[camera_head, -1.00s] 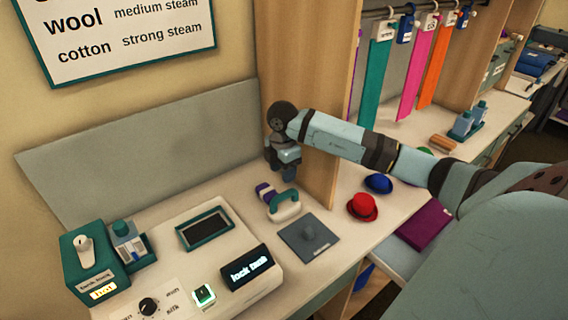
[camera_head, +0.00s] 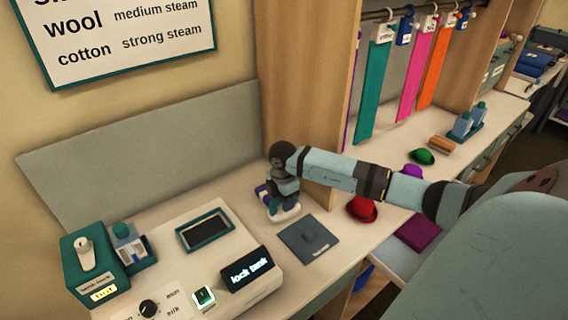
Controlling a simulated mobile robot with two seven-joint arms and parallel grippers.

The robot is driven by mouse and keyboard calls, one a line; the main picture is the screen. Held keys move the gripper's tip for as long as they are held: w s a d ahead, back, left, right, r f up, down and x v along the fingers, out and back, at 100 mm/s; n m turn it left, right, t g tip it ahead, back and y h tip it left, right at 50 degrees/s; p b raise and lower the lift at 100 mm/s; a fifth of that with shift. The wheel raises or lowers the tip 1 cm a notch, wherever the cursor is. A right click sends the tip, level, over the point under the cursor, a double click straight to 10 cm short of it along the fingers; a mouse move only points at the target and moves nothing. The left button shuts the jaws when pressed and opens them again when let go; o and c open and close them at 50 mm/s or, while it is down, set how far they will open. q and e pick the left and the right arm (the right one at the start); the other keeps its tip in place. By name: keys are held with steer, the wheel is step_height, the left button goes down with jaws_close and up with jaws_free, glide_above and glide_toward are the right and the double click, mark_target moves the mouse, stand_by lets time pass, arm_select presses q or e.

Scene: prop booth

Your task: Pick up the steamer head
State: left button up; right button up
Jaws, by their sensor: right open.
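The steamer head (camera_head: 286,215) stands on the counter beside the grey square pad. Its white base and a bit of its teal handle show under my right gripper, and a purple part shows at its left. My right gripper (camera_head: 284,201) points down over the handle and hides most of it. Its jaws are open; whether the fingers straddle or touch the handle cannot be told. My left gripper is not in view.
The grey pad (camera_head: 309,239) lies in front of the steamer head. The white console with a "lock tank" display (camera_head: 250,269) stands at the left. A wooden partition (camera_head: 305,100) rises close behind my gripper. A red hat (camera_head: 362,209) lies to the right.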

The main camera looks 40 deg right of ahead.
jaws_close()
steer(key=shift+r, duration=0.1)
